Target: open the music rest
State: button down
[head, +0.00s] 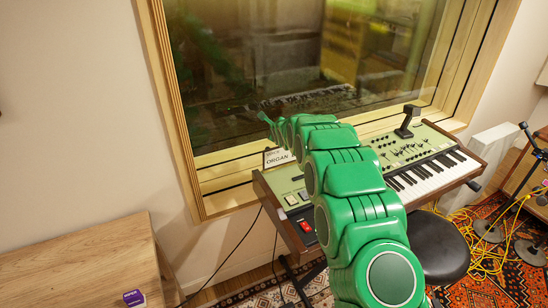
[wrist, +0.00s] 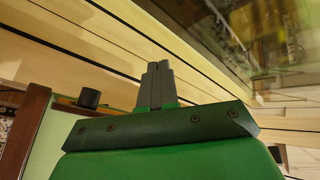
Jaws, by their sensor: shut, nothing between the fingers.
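The organ (head: 300,193) is a pale green keyboard with wooden ends, standing below the window. I cannot make out its music rest for certain; my green arm crosses the middle of the organ and hides part of it. My gripper (head: 265,117) is at the far end of the arm, above the organ's back edge and in front of the window. In the wrist view my gripper (wrist: 157,72) has its grey fingers together, with nothing between them. A wooden end and pale green panel of the organ (wrist: 60,130) show at the left there, with a dark knob (wrist: 89,97).
The window frame (head: 170,95) rises close behind the organ. A card reading "ORGAN" (head: 277,157) stands at its back left. A black stool (head: 440,258) is in front, yellow cables (head: 485,250) lie right, and a wooden table (head: 80,265) stands left.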

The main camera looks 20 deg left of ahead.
jog(key=s+n+y, duration=0.6)
jog(key=s+n, duration=0.2)
jog(key=s, duration=0.2)
jog(key=n+t+y, duration=0.1)
jog(key=n+t, duration=0.1)
send_near(270, 151)
jog(key=v, duration=0.4)
jog(key=f+v, duration=0.1)
jog(key=v, duration=0.1)
jog(key=shift+s, duration=0.15)
jog(key=shift+s+d+f+t, duration=0.1)
jog(key=shift+s+d+t, duration=0.2)
jog(key=shift+d, duration=0.05)
jog(key=shift+x, duration=7)
jog(key=shift+w+a+r, duration=0.3)
jog(key=shift+a+r, duration=0.05)
jog(key=shift+a, duration=0.05)
jog(key=shift+w+a+r+g+h, duration=0.1)
jog(key=shift+w+a+g+h, duration=0.4)
jog(key=shift+g+h, duration=0.45)
